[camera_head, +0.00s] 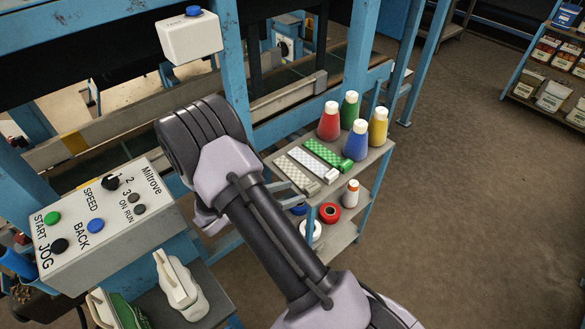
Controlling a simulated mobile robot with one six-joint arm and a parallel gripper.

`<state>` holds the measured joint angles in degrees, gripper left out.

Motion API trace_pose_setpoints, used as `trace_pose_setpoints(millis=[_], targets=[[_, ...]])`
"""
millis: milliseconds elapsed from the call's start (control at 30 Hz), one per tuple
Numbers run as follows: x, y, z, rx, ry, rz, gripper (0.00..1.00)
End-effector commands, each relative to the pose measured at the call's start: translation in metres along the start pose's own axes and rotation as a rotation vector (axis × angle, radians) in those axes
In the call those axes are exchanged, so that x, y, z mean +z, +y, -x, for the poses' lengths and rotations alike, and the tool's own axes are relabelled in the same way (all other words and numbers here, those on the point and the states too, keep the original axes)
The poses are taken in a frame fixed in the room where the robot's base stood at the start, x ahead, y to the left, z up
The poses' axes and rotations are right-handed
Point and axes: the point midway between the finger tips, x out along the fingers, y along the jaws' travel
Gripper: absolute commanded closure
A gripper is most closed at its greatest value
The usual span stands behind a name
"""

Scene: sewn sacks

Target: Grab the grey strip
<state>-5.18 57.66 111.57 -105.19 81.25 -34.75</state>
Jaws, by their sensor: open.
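Three flat strips lie side by side on the top of a small grey shelf stand (372,158), right of my arm. My arm crosses the middle of the view and passes close to the grey strip's left end in the picture.
Red (328,123), green (349,107), blue (356,142) and yellow (378,127) bottles stand behind and right of the strips. A control box (105,225) stands at left. Blue machine frame posts (361,45) rise behind. Open floor (460,190) lies to the right.

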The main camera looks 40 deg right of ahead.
Motion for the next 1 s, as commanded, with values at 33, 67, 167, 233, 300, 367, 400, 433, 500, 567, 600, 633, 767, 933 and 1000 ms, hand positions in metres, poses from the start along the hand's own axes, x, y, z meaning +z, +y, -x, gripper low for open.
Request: trace_pose_setpoints(millis=[33, 67, 167, 233, 300, 367, 400, 433, 500, 567, 600, 633, 767, 933, 1000], targets=[[-0.003, 0.000, -0.007, 0.000, -0.002, 0.004, 0.51], [-0.003, 0.000, -0.011, 0.001, -0.002, 0.005, 0.51], [-0.005, -0.002, -0.030, -0.001, -0.001, 0.002, 0.51], [-0.006, -0.004, -0.044, -0.002, -0.001, 0.001, 0.51], [-0.005, -0.006, -0.059, -0.002, -0.001, 0.000, 0.51], [-0.004, -0.005, -0.067, -0.002, 0.000, 0.000, 0.51], [-0.003, -0.005, -0.071, -0.001, 0.000, 0.001, 0.51], [-0.003, -0.005, -0.073, 0.000, 0.000, 0.001, 0.51], [-0.001, -0.005, -0.074, 0.001, 0.001, 0.001, 0.51], [-0.001, -0.005, -0.073, 0.001, 0.001, 0.001, 0.51], [-0.001, -0.005, -0.073, 0.001, 0.001, 0.001, 0.51], [0.000, -0.005, -0.073, 0.001, 0.001, 0.001, 0.51], [0.000, -0.005, -0.073, 0.000, 0.001, 0.001, 0.74], [-0.001, -0.005, -0.073, 0.000, 0.001, 0.000, 1.00], [-0.001, -0.005, -0.073, 0.000, 0.001, 0.000, 1.00]])
